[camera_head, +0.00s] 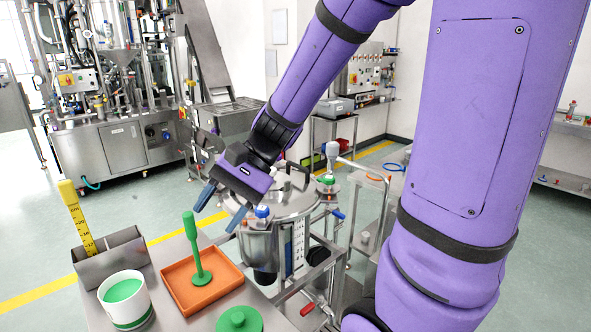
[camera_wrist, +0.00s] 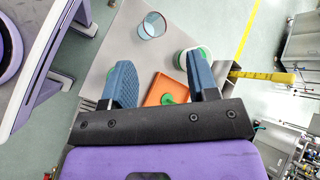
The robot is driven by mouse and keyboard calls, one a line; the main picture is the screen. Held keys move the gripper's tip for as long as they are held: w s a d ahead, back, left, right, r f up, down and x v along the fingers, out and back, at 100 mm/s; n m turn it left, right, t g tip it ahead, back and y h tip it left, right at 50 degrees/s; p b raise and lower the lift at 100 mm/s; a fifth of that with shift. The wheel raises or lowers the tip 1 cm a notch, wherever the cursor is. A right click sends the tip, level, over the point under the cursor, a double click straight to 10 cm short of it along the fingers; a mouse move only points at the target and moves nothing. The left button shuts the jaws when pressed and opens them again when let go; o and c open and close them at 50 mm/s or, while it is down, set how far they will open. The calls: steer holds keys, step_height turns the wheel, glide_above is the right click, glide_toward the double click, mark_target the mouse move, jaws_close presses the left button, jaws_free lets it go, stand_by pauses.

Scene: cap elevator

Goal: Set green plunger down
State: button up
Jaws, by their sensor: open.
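The green plunger (camera_head: 193,248) stands upright on its round base in the shallow orange tray (camera_head: 172,284) on the steel table. Its handle points up and is free of my gripper. My gripper (camera_head: 221,207) is open and empty, above and to the right of the plunger's top in the head view. In the wrist view my gripper (camera_wrist: 160,80) has its two blue fingers spread wide. There the green plunger (camera_wrist: 168,98) shows small in the orange tray (camera_wrist: 158,88), between and beyond the fingers; part of the tray is hidden by the gripper.
A white cup with green inside (camera_head: 142,310) and a green knobbed lid (camera_head: 240,321) stand near the tray. A grey metal holder (camera_head: 118,255) with a yellow marked stick (camera_head: 75,215) is behind. A steel vessel (camera_head: 285,205) with handles stands close behind my gripper.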

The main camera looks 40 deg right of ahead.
steer(key=s+d+r+n+t+h, duration=0.5)
steer(key=s+d+r+n+h, duration=0.3)
steer(key=s+h, duration=0.1)
steer(key=shift+s+r+t+h, duration=0.15)
steer(key=shift+s+t+h, duration=0.25)
steer(key=shift+s, duration=0.05)
